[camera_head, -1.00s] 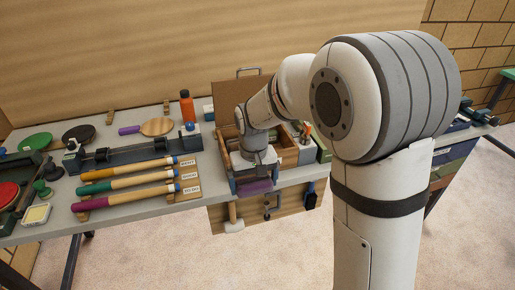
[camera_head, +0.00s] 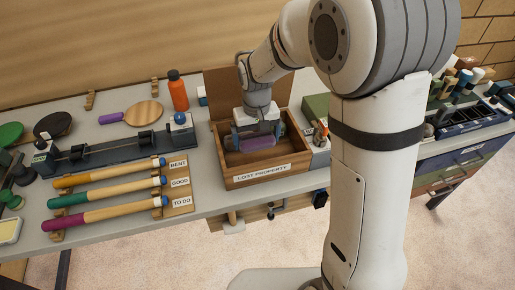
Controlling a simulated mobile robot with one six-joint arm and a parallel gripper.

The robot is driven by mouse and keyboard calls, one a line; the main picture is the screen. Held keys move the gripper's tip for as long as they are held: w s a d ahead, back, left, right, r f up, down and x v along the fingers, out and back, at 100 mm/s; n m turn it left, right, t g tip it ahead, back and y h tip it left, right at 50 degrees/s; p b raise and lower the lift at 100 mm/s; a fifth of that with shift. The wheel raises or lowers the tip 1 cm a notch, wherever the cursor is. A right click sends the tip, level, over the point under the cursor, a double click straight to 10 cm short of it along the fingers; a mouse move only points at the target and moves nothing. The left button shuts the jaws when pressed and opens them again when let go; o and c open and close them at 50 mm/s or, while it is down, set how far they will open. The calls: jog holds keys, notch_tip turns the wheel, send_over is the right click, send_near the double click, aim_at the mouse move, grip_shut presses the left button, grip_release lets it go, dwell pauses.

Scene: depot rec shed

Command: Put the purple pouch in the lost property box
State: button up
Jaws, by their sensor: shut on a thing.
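The purple pouch (camera_head: 258,143) is held low in my gripper (camera_head: 257,137), which is shut on it. The gripper points down inside the open wooden lost property box (camera_head: 262,177), whose front wall bears a "LOST PROPERTY" label. The pouch is below the box's rim, toward the back half of the box. I cannot tell whether it touches the floor of the box. The box's lid (camera_head: 226,90) stands open at the back.
Left of the box are a rack of labelled bats (camera_head: 110,200), a rod fixture (camera_head: 110,150), an orange bottle (camera_head: 178,92) and a round paddle (camera_head: 143,113). A green box (camera_head: 316,106) and small items stand close on the right. Drawers with a top tray (camera_head: 465,125) are farther right.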

aim_at(257, 147)
notch_tip(257, 147, down, 4)
jog(key=shift+w+f, duration=0.1)
jog(key=shift+f, duration=0.1)
jog(key=shift+f+p, duration=0.5)
jog(key=shift+f, duration=1.5)
jog(key=shift+f, duration=0.1)
jog(key=o, duration=0.6)
jog(key=shift+f, duration=0.1)
jog(key=shift+c, duration=0.2)
jog(key=shift+o, duration=0.3)
